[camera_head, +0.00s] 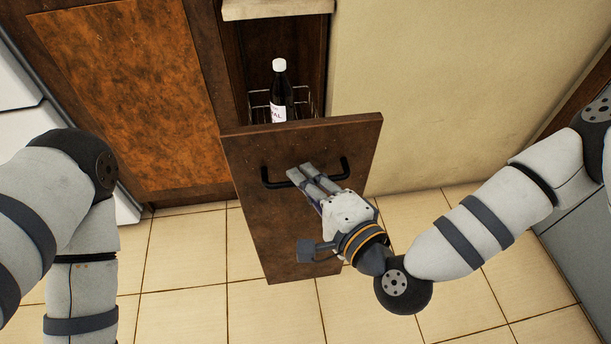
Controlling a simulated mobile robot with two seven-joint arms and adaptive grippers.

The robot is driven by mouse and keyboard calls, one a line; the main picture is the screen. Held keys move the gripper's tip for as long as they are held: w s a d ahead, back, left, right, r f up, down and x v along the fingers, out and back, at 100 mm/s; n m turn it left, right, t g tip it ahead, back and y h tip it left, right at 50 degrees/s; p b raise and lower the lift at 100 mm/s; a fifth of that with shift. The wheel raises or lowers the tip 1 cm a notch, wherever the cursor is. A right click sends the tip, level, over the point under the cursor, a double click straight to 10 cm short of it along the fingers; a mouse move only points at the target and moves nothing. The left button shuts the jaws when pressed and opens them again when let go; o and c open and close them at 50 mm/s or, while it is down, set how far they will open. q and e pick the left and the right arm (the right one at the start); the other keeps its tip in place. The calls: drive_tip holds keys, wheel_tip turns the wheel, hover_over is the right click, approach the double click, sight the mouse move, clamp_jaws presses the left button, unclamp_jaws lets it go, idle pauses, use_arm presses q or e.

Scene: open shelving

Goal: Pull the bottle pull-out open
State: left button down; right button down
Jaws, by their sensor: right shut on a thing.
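The bottle pull-out (265,235) has a dark brown wooden front that stands out from the cabinet, so it is partly open. A black bar handle (270,183) runs across its upper part. My right gripper (304,175) is shut on the handle near its middle. A dark bottle (279,92) with a white cap and white label stands upright in a wire rack (304,104) behind the front. The lower part of the bottle is hidden by the front. My left arm is at the left edge, and its gripper is out of view.
A wooden cabinet door (130,90) is to the left of the pull-out, with a white appliance (18,85) beyond it. A beige wall (430,90) is to the right. The tiled floor (185,260) around the front is clear.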

drive_tip(key=c, duration=2)
unclamp_jaws()
drive_tip(key=shift+o, duration=0.2)
drive_tip(key=v, duration=0.7)
drive_tip(key=shift+s+d, duration=0.2)
drive_tip(key=shift+s, duration=0.05)
